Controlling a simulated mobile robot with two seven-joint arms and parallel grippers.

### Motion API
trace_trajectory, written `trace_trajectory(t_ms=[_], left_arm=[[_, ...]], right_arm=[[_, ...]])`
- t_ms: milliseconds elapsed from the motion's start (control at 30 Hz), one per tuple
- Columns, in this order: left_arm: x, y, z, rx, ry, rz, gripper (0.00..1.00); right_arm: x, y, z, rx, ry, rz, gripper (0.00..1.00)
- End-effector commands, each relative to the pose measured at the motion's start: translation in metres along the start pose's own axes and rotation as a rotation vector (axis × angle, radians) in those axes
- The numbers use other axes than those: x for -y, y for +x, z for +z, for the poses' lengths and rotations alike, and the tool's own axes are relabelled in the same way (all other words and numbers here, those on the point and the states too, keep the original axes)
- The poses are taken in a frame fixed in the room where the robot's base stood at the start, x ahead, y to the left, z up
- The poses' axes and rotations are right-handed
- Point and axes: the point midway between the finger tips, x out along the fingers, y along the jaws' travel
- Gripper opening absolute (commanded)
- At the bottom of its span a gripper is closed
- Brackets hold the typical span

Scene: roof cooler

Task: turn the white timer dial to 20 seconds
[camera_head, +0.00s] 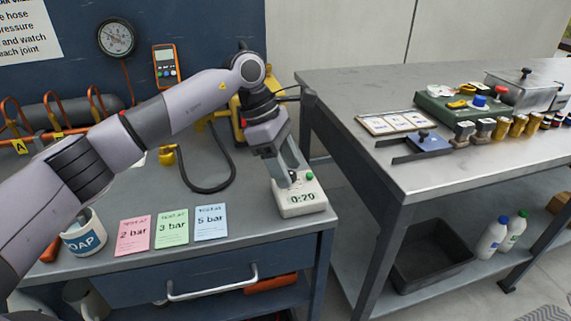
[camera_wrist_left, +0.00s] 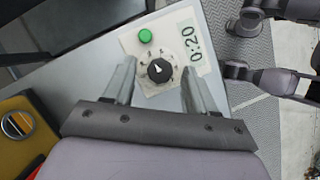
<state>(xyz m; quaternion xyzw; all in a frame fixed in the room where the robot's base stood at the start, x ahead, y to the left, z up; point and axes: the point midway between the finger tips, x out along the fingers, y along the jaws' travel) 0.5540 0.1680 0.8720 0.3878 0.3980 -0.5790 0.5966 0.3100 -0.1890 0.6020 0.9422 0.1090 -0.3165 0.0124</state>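The white timer (camera_head: 303,208) stands at the right end of the blue bench, and its display reads 0:20. It also shows in the left wrist view (camera_wrist_left: 180,38), with a green button (camera_wrist_left: 146,36) and a round dial (camera_wrist_left: 159,71) whose knob looks black with a white pointer mark. My left gripper (camera_head: 289,176) is over the timer from above and hides the dial in the head view. In the left wrist view its two fingers (camera_wrist_left: 158,75) are apart, one on each side of the dial, with gaps between. My right gripper is not clearly seen.
Pink (camera_head: 133,236), green (camera_head: 172,229) and blue (camera_head: 211,222) cards lie left of the timer. A black hose (camera_head: 207,188) lies behind the cards. A steel table (camera_head: 450,160) stands to the right across a gap.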

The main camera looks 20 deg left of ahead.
Motion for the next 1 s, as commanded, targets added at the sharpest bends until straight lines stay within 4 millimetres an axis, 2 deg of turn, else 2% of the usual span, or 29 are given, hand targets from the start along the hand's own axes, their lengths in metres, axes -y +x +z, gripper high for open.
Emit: trace_trajectory(t_ms=[167,267,500,700,1000], left_arm=[[0.000,-0.001,0.000,0.000,-0.001,0.000,0.56],[0.000,-0.008,0.000,0.001,-0.001,0.002,0.56],[-0.001,-0.047,0.000,0.001,-0.001,0.003,0.56],[0.000,-0.068,0.000,0.000,-0.001,0.001,0.56],[0.000,-0.072,0.000,0.000,-0.001,-0.001,0.56]], right_arm=[[0.000,0.000,0.000,0.000,0.001,0.000,0.43],[0.000,0.000,-0.001,0.000,0.001,0.000,0.43],[0.000,-0.002,-0.003,0.000,0.000,0.000,0.43],[0.000,-0.003,-0.004,0.000,0.000,0.000,0.43],[0.000,-0.003,-0.004,0.000,0.000,0.000,0.43]])
